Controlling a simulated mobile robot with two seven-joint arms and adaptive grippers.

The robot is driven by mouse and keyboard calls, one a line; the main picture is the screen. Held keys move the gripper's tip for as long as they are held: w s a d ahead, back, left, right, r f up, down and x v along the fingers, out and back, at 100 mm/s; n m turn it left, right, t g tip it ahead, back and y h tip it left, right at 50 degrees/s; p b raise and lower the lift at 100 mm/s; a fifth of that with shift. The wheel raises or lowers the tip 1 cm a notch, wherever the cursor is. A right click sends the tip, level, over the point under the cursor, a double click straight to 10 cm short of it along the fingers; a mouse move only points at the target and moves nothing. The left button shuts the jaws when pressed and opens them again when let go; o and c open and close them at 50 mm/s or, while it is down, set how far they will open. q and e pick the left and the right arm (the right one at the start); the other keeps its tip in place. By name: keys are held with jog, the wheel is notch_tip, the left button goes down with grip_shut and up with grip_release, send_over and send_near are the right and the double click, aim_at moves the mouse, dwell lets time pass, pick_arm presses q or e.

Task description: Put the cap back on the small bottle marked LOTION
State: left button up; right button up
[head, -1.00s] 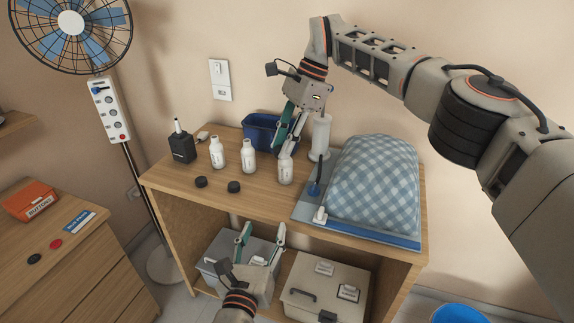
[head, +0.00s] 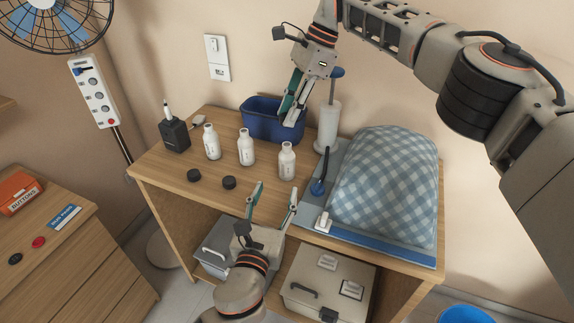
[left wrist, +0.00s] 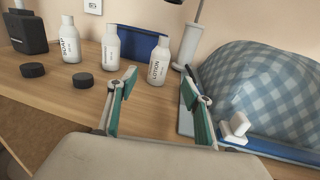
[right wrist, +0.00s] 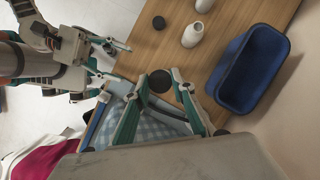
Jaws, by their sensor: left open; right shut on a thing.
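The small white LOTION bottle (head: 286,161) stands upright and uncapped on the shelf top, rightmost of three white bottles; its label shows in the left wrist view (left wrist: 158,63). My right gripper (head: 290,112) is above and behind it, in front of the blue bin. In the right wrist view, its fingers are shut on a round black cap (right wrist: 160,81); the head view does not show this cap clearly. My left gripper (head: 274,198) is open and empty at the shelf's front edge, with its fingers (left wrist: 158,82) toward the LOTION bottle.
Two black caps (head: 193,175) (head: 229,182) lie before the other bottles (head: 211,142) (head: 246,148). The blue bin (head: 262,123) stands behind.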

pick_arm(q)
jog(key=x, duration=1.1)
jog(key=shift+w+d, duration=0.1)
jog(key=shift+w, duration=0.2)
grip_shut()
pick_arm(e)
send_over(289, 144)
jog(key=shift+f, duration=2.5)
